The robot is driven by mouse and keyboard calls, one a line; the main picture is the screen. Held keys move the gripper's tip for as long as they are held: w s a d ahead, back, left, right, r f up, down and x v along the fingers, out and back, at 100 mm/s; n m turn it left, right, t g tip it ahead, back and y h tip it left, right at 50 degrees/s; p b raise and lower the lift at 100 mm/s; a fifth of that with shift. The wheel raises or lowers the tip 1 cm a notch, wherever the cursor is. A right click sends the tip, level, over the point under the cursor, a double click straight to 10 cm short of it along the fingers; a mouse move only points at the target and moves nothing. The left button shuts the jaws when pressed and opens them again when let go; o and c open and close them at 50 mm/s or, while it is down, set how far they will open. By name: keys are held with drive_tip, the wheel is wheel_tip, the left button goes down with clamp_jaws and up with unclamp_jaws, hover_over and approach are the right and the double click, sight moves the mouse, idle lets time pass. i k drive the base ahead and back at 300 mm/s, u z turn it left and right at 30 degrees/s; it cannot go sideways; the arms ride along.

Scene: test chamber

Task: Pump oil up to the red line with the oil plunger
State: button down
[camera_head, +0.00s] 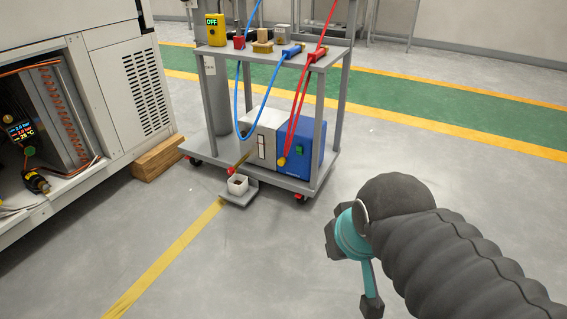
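The oil pump (290,145), a grey and blue unit, stands on the lower shelf of the cart. A narrow light sight window (261,147) is on its grey front; the oil level and red line are too small to read. A thin brass-coloured rod with a red end, seemingly the oil plunger (233,170), leans at the pump's left, above a small white open container (238,184). My gripper (352,240), dark and teal, is at the lower right, well apart from the pump and plunger. Its fingers are not clear, and I see nothing held.
The grey cart (270,52) carries a yellow meter (215,30) reading OFF and several fittings. Blue and red hoses hang down its front. An open machine (75,110) stands left, beside a wooden block (157,157).

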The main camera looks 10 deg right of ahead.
sight(282, 161)
drive_tip(key=u, duration=0.55)
drive_tip(key=k, duration=1.3)
drive_tip(key=u, duration=1.05)
drive_tip(key=i, duration=1.95)
drive_tip(key=z, duration=0.6)
drive_tip(key=i, duration=0.95)
drive_tip(key=z, duration=1.35)
drive_tip(key=i, duration=0.4)
drive_tip(key=z, duration=0.35)
